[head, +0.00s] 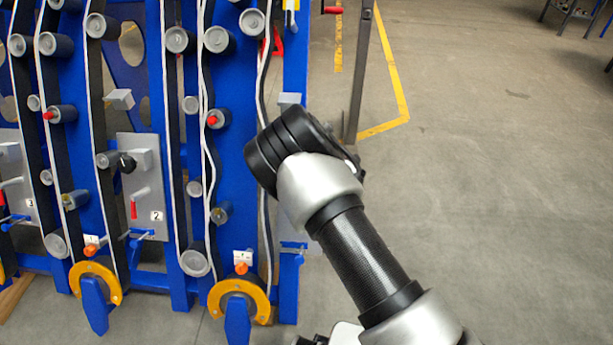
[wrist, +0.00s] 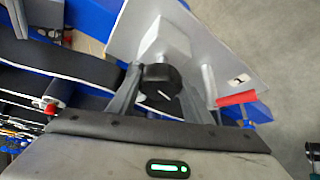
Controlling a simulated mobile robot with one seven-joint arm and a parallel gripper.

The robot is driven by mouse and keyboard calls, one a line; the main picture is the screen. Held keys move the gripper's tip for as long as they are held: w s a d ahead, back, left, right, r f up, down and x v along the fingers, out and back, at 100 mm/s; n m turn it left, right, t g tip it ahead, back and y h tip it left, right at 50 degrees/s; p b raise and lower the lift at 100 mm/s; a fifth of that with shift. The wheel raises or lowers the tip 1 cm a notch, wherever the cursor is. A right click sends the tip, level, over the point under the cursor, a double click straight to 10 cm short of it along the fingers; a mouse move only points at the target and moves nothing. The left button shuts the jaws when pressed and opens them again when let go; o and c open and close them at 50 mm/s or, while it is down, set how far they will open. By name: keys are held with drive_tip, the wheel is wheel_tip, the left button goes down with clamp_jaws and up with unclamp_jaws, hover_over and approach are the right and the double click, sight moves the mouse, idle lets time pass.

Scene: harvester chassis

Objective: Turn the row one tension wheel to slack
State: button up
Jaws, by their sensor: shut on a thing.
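The row one tension wheel (wrist: 160,82) is a black knob with a white pointer line, on a light grey block (wrist: 165,45) in the wrist view. The block stands on a grey plate (wrist: 215,45) with a label "1" (wrist: 238,80). My gripper (wrist: 160,92) has one finger on each side of the wheel and is shut on it. The white line slants down to the right in the wrist view. In the head view my arm hides the row one wheel, its plate and my gripper.
A red-handled lever (wrist: 236,98) is close to the right finger in the wrist view. In the head view, row two's plate (head: 145,185) with its own black knob (head: 127,163) is to the left, among belts and rollers. Open floor (head: 500,190) lies right.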

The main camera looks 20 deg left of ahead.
drive_tip(key=o, duration=1.1)
drive_tip(key=shift+c, duration=0.2)
drive_tip(key=p+v, duration=0.2)
drive_tip(key=v, duration=1.5)
drive_tip(key=shift+r, duration=0.2)
drive_tip(key=shift+d, duration=0.1)
